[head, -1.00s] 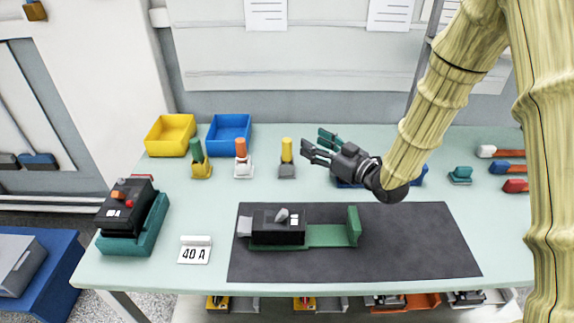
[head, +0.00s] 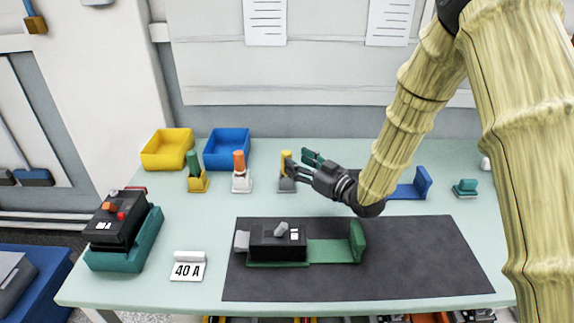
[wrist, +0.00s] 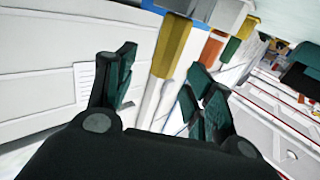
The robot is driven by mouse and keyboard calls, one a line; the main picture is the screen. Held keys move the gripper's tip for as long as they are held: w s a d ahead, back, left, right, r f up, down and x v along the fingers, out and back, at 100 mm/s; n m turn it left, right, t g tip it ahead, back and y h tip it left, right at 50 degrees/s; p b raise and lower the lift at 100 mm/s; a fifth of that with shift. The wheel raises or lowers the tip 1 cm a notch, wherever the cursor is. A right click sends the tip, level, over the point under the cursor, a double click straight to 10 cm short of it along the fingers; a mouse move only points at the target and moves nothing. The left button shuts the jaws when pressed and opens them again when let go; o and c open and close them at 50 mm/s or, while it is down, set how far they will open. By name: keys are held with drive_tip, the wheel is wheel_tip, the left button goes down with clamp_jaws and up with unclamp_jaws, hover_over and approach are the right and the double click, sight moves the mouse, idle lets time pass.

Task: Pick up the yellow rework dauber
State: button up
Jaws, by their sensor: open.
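The yellow dauber (head: 286,156) stands upright in a grey holder (head: 287,186) near the back of the table. In the wrist view the yellow dauber (wrist: 173,45) shows ahead, between the lines of my two fingers. My gripper (head: 297,161) is open and empty, just right of the dauber in the head view, and one fingertip overlaps its edge there. I cannot tell whether they touch. In the wrist view my gripper (wrist: 158,82) has its green fingers spread apart. The dauber's lower part is partly hidden by a finger in the head view.
An orange dauber (head: 239,160) and a green dauber (head: 192,162) stand in holders to the left. Yellow (head: 166,150) and blue (head: 228,150) bins sit behind. A black breaker (head: 277,243) lies on the dark mat. A blue stand (head: 422,183) is right of my gripper.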

drive_tip(key=shift+p+x, duration=0.7)
drive_tip(key=shift+x, duration=1.85)
drive_tip(key=shift+s+a, duration=0.15)
drive_tip(key=shift+c, duration=0.4)
drive_tip(key=c, duration=1)
